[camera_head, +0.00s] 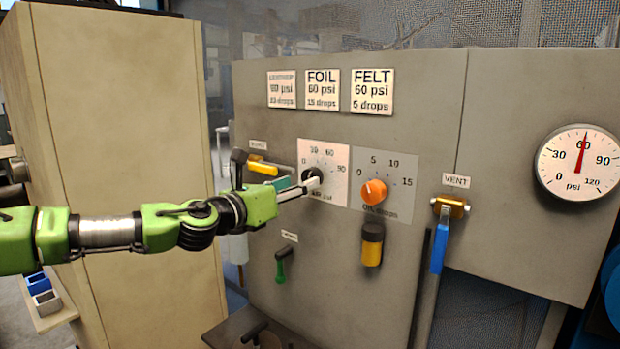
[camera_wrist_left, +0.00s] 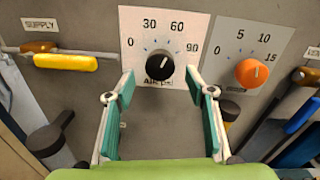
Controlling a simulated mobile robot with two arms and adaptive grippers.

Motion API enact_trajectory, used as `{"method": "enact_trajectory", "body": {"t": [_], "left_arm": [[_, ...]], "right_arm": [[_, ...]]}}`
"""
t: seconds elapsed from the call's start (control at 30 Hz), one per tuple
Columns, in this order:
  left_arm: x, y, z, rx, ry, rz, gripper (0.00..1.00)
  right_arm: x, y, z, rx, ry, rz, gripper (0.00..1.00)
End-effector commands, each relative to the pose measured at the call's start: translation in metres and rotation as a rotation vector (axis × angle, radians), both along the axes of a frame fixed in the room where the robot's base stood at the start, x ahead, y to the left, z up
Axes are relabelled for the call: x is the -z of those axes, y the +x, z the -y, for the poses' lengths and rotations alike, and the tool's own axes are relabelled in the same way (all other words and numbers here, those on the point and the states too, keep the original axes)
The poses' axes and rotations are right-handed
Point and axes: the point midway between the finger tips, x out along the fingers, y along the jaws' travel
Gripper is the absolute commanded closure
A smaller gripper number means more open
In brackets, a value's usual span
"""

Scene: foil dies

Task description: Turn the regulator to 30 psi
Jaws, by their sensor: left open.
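The black regulator knob (camera_wrist_left: 160,67) sits on a white dial plate marked 0, 30, 60 and 90, labelled air psi. Its white pointer line tilts slightly right of straight up, between the 30 and 60 marks. In the head view, the knob (camera_head: 311,174) is partly hidden by my left gripper (camera_head: 312,184). The left gripper is open, with its fingertips (camera_wrist_left: 160,76) on either side of the knob; I cannot tell whether they touch it. The round pressure gauge (camera_head: 583,163) has its red needle at about 60 psi. My right gripper is not in view.
An orange oiler knob (camera_head: 374,191) is close to the right of the regulator. A yellow supply handle (camera_head: 263,167) is at the left and a blue vent lever (camera_head: 439,248) at the right. A green-handled lever (camera_head: 281,268) is below. Three setting cards (camera_head: 323,90) hang above.

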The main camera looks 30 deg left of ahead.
Motion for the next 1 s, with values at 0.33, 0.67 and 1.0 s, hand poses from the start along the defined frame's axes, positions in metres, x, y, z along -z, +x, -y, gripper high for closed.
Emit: {"method": "enact_trajectory", "body": {"t": [0.33, 0.67, 1.0], "left_arm": [[0.002, 0.025, 0.001, -0.001, 0.003, -0.004, 0.50], [0.001, 0.049, 0.002, -0.001, 0.003, -0.003, 0.50], [0.000, 0.056, 0.003, 0.001, 0.000, 0.000, 0.50]], "right_arm": [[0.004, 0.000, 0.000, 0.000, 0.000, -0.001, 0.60], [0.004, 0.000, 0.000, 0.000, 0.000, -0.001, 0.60], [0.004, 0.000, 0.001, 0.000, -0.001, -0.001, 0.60]]}}
